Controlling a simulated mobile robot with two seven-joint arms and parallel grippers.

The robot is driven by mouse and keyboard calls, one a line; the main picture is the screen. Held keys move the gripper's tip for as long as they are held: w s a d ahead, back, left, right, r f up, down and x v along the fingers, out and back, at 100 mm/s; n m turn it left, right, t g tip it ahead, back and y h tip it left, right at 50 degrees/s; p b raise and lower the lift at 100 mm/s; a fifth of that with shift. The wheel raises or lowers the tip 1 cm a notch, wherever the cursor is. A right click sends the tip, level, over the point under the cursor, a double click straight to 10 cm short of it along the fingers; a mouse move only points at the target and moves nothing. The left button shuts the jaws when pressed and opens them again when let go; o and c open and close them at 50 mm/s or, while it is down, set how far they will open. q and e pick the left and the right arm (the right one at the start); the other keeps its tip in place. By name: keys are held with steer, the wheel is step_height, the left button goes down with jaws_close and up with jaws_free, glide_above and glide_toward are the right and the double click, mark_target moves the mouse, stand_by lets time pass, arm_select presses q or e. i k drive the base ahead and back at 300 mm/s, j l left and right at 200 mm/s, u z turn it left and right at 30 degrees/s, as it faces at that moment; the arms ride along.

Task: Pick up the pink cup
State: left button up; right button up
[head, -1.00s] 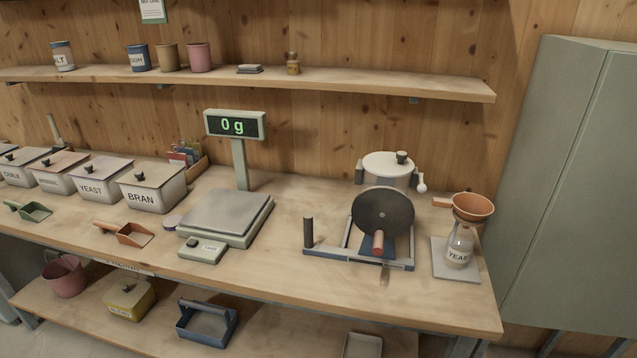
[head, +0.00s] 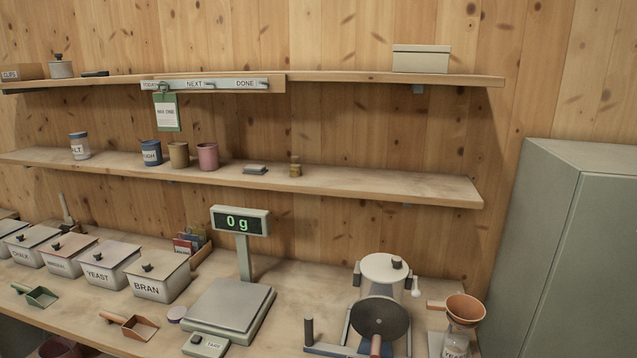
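The pink cup (head: 208,156) stands upright on the lower wall shelf in the head view. It is the rightmost in a row of cups, close beside a tan cup (head: 179,155). A blue labelled cup (head: 152,153) stands left of the tan one. Nothing hides the pink cup, and no gripper is near it. Neither of my grippers shows in the view.
The lower shelf (head: 400,184) is clear at its right end, past a small stack (head: 255,169) and a small jar (head: 295,167). An upper shelf (head: 330,77) hangs above. The scale display (head: 240,220) rises below the cups. A grey cabinet (head: 590,260) stands at right.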

mark_target(208, 153)
steer(key=z, duration=0.45)
steer(key=j+z, duration=0.35)
steer(key=j, duration=0.15)
steer(key=j+z, duration=0.4)
steer(key=j, duration=0.15)
steer(key=j+z, duration=0.1)
steer(key=j, duration=0.45)
steer(key=k+j+z, duration=0.1)
steer(key=j, duration=0.45)
